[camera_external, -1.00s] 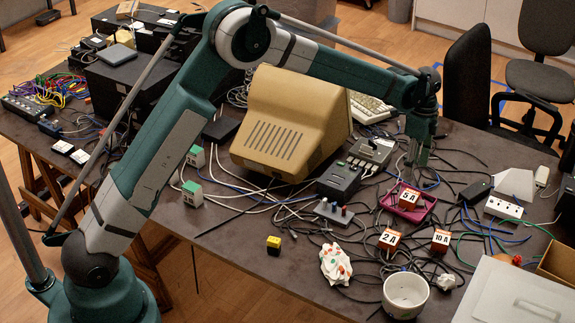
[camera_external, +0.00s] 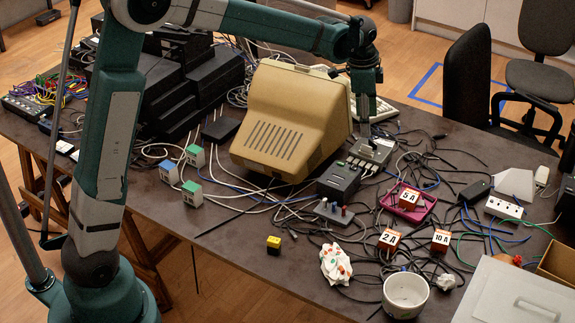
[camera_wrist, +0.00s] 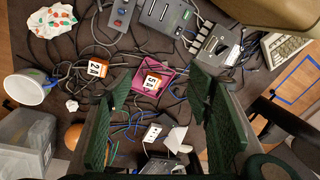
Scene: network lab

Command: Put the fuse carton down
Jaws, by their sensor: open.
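The "5 A" fuse carton (camera_external: 408,199), an orange-red box with a white label, sits in a small magenta tray (camera_external: 426,214). It also shows in the wrist view (camera_wrist: 152,82), inside the tray (camera_wrist: 166,75). Two similar cartons, "2 A" (camera_external: 389,239) and "10 A" (camera_external: 440,240), stand on the table in front of the tray. My gripper (camera_external: 364,128) is raised behind and left of the tray, near the grey device. In the wrist view its two green fingers (camera_wrist: 160,90) are wide apart with nothing held between them.
A beige monitor (camera_external: 290,122) stands left of my gripper, with a grey device (camera_external: 371,150) and a black box (camera_external: 339,182) nearby. Cables cover much of the table around the cartons. A white bowl (camera_external: 406,296) and crumpled paper (camera_external: 335,264) are at the front. The front-left tabletop is mostly clear.

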